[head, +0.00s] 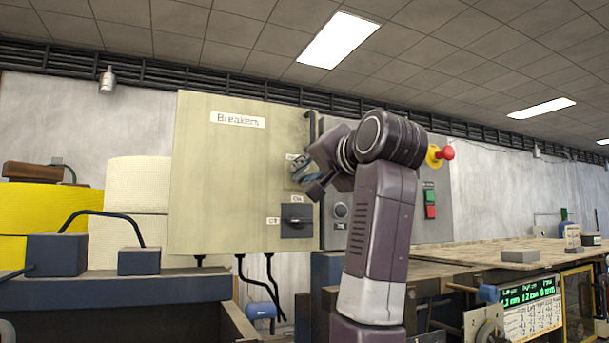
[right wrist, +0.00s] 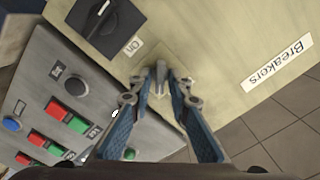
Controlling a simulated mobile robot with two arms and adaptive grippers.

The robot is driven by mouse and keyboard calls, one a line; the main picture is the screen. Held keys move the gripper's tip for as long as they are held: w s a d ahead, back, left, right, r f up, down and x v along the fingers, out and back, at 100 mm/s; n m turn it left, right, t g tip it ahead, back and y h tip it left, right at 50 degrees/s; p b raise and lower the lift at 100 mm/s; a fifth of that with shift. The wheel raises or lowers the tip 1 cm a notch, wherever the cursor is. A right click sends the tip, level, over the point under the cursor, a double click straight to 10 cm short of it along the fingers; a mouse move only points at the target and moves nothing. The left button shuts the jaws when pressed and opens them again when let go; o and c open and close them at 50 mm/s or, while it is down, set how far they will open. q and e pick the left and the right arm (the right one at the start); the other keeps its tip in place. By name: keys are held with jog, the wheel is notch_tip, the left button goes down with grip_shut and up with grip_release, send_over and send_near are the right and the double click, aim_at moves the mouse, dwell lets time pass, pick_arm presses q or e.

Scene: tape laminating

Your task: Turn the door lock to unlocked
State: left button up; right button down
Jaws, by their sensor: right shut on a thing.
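The beige breaker cabinet (head: 215,180) hangs at the centre of the head view, its door closed. My right gripper (head: 300,166) is at the right edge of that door, above the black breaker switch (head: 297,220). In the right wrist view, my right gripper (right wrist: 161,75) is shut with its fingertips on the small grey metal door lock (right wrist: 161,86). The fingers hide much of the lock, and I cannot read its position. The black switch (right wrist: 103,20) also shows there, beside an "On" label. My left gripper is in neither view.
A grey control panel with green (head: 429,195) and red buttons (head: 431,212) and a red emergency knob (head: 447,152) stands right of the cabinet, partly behind my arm. Yellow and cream stacked rolls (head: 137,186) are at left. A wooden-topped bench (head: 470,250) extends right.

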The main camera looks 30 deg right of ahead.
jog(key=m, duration=0.4)
jog(key=shift+f+m, duration=0.15)
jog(key=shift+m, duration=2.05)
jog(key=c, duration=2.1)
grip_release()
jog(key=shift+d, duration=0.1)
jog(key=s, duration=1.2)
jog(key=shift+a, duration=0.35)
jog(key=shift+f, duration=0.1)
